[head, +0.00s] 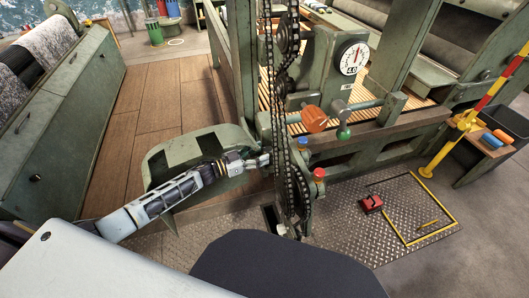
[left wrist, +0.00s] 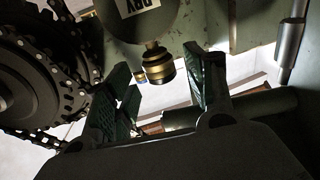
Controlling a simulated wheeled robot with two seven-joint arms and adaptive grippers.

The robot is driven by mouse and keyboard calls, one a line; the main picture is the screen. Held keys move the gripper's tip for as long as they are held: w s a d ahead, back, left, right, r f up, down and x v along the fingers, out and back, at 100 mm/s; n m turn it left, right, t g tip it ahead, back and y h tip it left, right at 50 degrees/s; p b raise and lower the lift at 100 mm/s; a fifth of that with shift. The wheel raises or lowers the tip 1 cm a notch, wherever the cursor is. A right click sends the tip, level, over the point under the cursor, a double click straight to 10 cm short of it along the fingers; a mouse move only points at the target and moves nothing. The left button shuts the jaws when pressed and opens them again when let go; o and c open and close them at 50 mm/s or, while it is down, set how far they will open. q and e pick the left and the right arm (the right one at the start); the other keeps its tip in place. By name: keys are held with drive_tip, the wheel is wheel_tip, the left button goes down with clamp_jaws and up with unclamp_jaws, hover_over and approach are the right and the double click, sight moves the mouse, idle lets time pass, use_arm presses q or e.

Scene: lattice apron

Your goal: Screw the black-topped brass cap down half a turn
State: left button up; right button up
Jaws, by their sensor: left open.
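The black-topped brass cap (left wrist: 159,66) shows in the left wrist view, under a green housing on a short stem. Its brass band and dark end are clear. My left gripper (left wrist: 156,62) is open, with one ridged finger on each side of the cap. Gaps show on both sides, and neither finger visibly touches it. In the head view my left gripper (head: 262,160) reaches in from the left, close beside the chain. I cannot make out the black-topped cap there; the chain and machine parts may hide it. My right gripper is not in view.
A chain (head: 292,175) hangs beside my left gripper; a chain and sprocket (left wrist: 45,80) fill the wrist view's left side. Nearby are a blue-topped cap (head: 302,143), a red-topped cap (head: 319,174), an orange knob (head: 315,118) and a dial (head: 353,59).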

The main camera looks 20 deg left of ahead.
use_arm(q)
drive_tip(key=shift+v, duration=1.9)
